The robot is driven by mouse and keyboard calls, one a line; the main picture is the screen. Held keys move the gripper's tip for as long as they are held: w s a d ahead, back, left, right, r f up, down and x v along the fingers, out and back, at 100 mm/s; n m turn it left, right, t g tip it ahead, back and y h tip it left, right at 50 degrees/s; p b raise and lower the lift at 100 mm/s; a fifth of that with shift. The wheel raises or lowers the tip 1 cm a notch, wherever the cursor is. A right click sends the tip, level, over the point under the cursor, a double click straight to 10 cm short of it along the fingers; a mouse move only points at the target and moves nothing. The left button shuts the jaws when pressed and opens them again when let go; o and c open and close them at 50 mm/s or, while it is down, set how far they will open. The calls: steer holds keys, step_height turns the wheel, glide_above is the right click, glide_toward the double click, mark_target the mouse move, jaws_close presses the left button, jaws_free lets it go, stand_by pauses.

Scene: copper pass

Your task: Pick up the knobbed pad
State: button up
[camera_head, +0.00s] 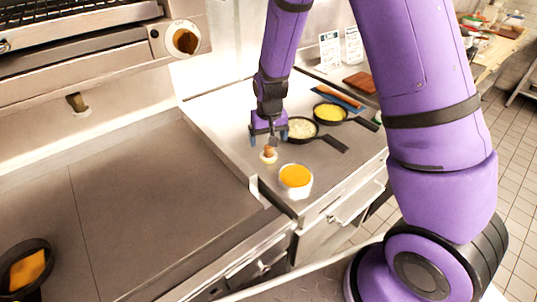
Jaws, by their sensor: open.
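The knobbed pad (268,156) looks like a small pale disc with a brown knob on top. It sits on the steel counter, left of the pans. My gripper (268,141) points down right at the knob, with its blue-tipped fingers apart. The fingers appear to be just above or behind the pad. At this size I cannot tell whether they reach around the knob or touch it.
A white tub with orange contents (295,181) stands close in front of the pad. A pan with pale food (302,129) and a pan with yellow food (330,112) stand to the right. A wide flat griddle (150,200) lies to the left, mostly bare.

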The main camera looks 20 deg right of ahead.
mark_target(268, 151)
steer(key=shift+w+d+f, duration=0.1)
steer(key=shift+w+f, duration=0.05)
steer(key=shift+f, duration=1.05)
steer(key=shift+w+d+f, duration=0.1)
steer(key=shift+w+f, duration=0.1)
steer(key=shift+f, duration=1)
steer(key=shift+w+d+f, duration=0.1)
steer(key=shift+w+f, duration=0.05)
steer(key=shift+f, duration=1.05)
steer(key=shift+a, duration=0.1)
steer(key=c, duration=1.1)
steer(key=shift+r, duration=0.1)
